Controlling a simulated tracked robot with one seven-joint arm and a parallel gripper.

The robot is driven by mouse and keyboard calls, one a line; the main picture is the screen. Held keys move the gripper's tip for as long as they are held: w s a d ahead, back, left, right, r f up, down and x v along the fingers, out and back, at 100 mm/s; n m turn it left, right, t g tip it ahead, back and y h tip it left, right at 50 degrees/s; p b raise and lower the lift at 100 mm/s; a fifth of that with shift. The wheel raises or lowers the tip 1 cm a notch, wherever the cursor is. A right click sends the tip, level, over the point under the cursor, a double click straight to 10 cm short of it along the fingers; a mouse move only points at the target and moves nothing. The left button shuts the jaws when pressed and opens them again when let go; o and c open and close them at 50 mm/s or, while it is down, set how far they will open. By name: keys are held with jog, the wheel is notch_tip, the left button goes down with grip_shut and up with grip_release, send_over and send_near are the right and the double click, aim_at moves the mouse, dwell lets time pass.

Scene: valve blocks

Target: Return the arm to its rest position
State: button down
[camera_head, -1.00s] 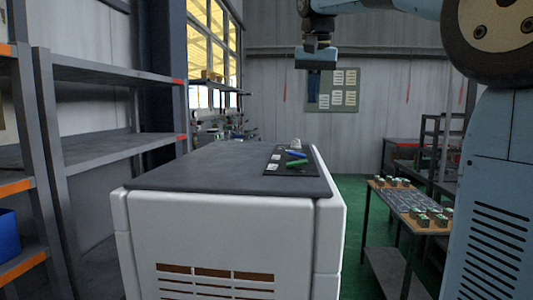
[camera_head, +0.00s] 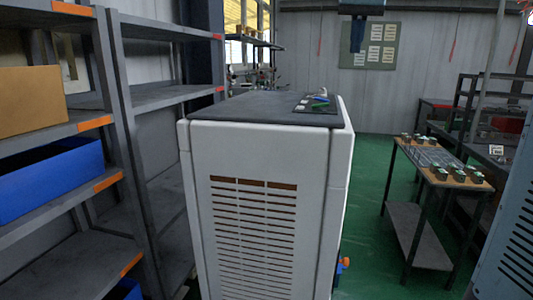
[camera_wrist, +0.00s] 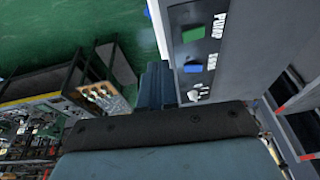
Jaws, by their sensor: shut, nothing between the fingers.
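My gripper (camera_head: 357,48) hangs at the top edge of the head view, with its dark blue fingers pointing down in front of the back wall. Most of my arm is out of that view. In the wrist view my gripper (camera_wrist: 155,68) shows beyond the dark band of my wrist. Its fingers are together and hold nothing. It is apart from the white cabinet (camera_head: 260,190), which also shows in the wrist view (camera_wrist: 237,60).
A black panel (camera_head: 316,107) with blue and green pieces lies on the cabinet top. Grey shelves (camera_head: 112,60) with a blue bin (camera_head: 50,180) stand left. A table (camera_head: 440,162) with several small blocks stands right. Green floor (camera_head: 375,215) is free between cabinet and table.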

jog(key=s+d+f+n+t, duration=0.1)
jog(key=s+f, duration=1.1)
jog(key=f, duration=0.2)
jog(key=s+d+f+n+t, duration=0.1)
jog(key=s+f+n, duration=0.1)
jog(key=s+f, duration=1)
notch_tip(320, 180, down, 3)
jog(key=shift+d+r+y, duration=0.1)
jog(key=shift+d+y, duration=0.2)
jog(key=shift+d, duration=0.1)
